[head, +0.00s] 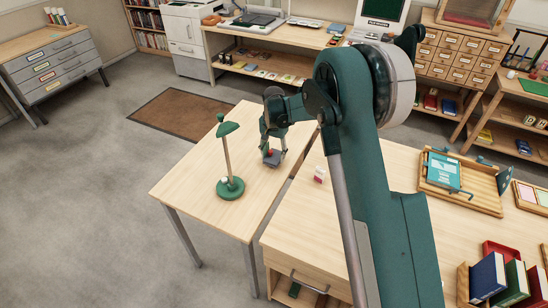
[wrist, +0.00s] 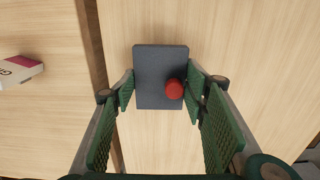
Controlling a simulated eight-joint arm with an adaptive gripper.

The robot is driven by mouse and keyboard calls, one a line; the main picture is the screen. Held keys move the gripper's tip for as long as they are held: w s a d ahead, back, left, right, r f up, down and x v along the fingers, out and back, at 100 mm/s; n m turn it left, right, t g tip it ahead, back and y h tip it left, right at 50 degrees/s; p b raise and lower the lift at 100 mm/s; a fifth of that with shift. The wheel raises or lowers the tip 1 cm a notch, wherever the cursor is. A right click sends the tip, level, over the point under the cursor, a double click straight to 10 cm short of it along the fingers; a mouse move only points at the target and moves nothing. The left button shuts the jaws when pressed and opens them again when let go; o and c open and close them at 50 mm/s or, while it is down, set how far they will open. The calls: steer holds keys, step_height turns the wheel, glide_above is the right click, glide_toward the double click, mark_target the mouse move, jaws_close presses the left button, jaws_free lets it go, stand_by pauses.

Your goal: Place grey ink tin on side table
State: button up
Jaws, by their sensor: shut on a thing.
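The grey ink tin (wrist: 155,80) is a dark grey rectangular block with a round red cap at its right side in the wrist view. My gripper (wrist: 161,88) is shut on it, one green ribbed finger pad against each side. In the head view my gripper (head: 272,152) is over the right part of the side table (head: 195,180), a light wood top with metal legs. The tin is small there and partly covered by the fingers. I cannot tell whether its underside touches the tabletop.
A green desk lamp (head: 230,188) stands on the side table, left of my gripper. A narrow gap separates this table from the desk (head: 290,232), which carries a small white and red box (head: 319,174) and a wooden tray (head: 470,203). The side table's left part is clear.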

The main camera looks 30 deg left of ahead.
mark_target(274, 157)
steer(key=shift+f, duration=0.6)
steer(key=shift+f, duration=0.15)
steer(key=o, duration=1.1)
steer(key=shift+o, duration=0.2)
step_height(274, 157, up, 12)
steer(key=shift+r+p, duration=0.2)
steer(key=shift+p, duration=0.2)
steer(key=shift+d, duration=0.1)
